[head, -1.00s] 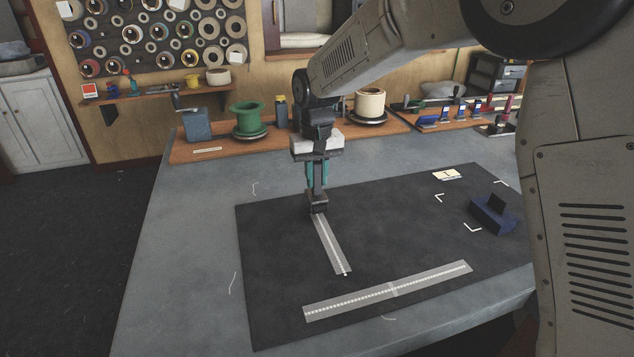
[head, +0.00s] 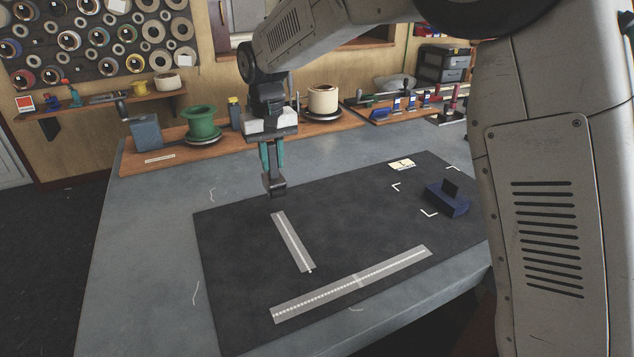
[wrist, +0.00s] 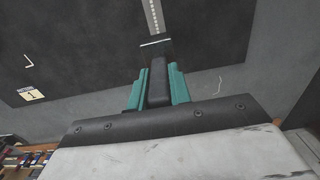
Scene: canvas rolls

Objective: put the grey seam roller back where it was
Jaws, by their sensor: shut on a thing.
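My gripper (head: 271,160) has teal fingers and is shut on the grey seam roller (head: 276,187), whose head hangs below the fingers, over the far left of the dark mat (head: 350,215). In the wrist view, the roller's dark handle (wrist: 158,88) sits between the teal fingers, with its lighter head at the tip. The roller appears clear of the short grey seam strip (head: 293,242), just beyond its far end. The roller's underside is hidden.
A long seam strip (head: 350,285) lies at the mat's front. A dark blue block (head: 447,203) stands by white corner marks at right, near a small card (head: 402,165). Behind are a green spool (head: 202,123), a cream roll (head: 323,100) and a tool rack (head: 405,110).

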